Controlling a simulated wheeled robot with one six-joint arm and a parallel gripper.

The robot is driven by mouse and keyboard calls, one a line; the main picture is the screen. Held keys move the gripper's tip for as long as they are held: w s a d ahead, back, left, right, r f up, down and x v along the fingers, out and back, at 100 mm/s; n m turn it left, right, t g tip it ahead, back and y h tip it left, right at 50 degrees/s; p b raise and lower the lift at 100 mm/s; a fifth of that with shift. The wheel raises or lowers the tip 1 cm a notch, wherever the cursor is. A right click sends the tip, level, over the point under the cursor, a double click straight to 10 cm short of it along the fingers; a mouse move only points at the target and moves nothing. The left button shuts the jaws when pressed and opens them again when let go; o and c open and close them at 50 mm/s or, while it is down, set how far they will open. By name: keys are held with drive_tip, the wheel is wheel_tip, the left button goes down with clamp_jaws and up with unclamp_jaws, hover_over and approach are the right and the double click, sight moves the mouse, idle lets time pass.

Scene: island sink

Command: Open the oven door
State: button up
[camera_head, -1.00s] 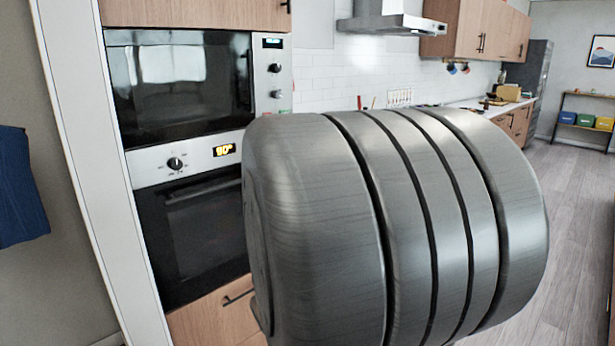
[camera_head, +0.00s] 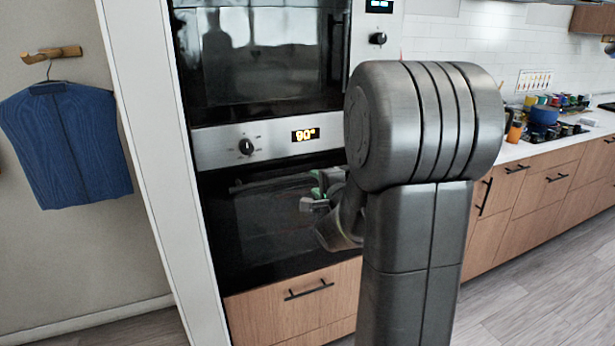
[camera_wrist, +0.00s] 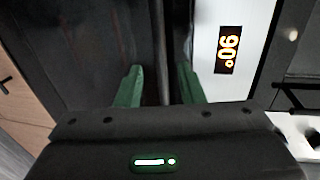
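The oven (camera_head: 270,210) has a black glass door that looks shut, below a steel panel with a knob and a lit "90°" display (camera_head: 305,135). Its dark bar handle (camera_head: 250,184) runs across the top of the door. My gripper (camera_head: 318,195) is at the right part of the door, partly hidden by my arm. In the wrist view, its two green fingers (camera_wrist: 159,85) are apart, with the handle (camera_wrist: 158,45) running between them. I cannot tell whether either finger touches it. The display also shows at the right of the wrist view (camera_wrist: 228,50).
A second black-glass appliance (camera_head: 265,55) sits above the oven, and a wooden drawer (camera_head: 285,308) with a black handle sits below. A white side panel (camera_head: 160,160) edges the left. A counter (camera_head: 530,145) with small items is at right. Grey floor is free at lower right.

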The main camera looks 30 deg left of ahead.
sight(307, 177)
drive_tip(key=x, duration=0.8)
drive_tip(key=shift+w+a, duration=0.1)
drive_tip(key=shift+w, duration=0.05)
drive_tip(key=shift+f, duration=0.1)
clamp_jaws()
